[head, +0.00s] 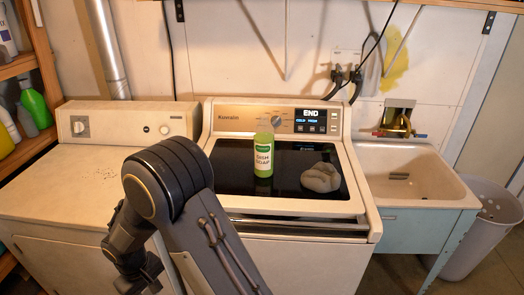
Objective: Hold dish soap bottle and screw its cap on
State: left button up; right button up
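The dish soap bottle (263,156) stands upright on the dark glass lid of the washer. It is green with a white label reading "DISH SOAP", and its narrow upper part is pale. I cannot make out whether a cap sits on its top, and I see no separate cap. One of my arms (170,180) fills the lower left foreground, bent at a dark joint, left of the bottle and apart from it. Neither gripper can be made out in the head view.
A grey lumpy object (322,177) lies on the washer lid right of the bottle. The washer (300,208) stands between a white dryer (60,185) and a utility sink (415,190). A bin (490,225) is far right. Shelves with bottles (36,105) are at left.

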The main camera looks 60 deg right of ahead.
aim_at(264, 133)
jog(key=l+z, duration=0.1)
jog(key=z, duration=2)
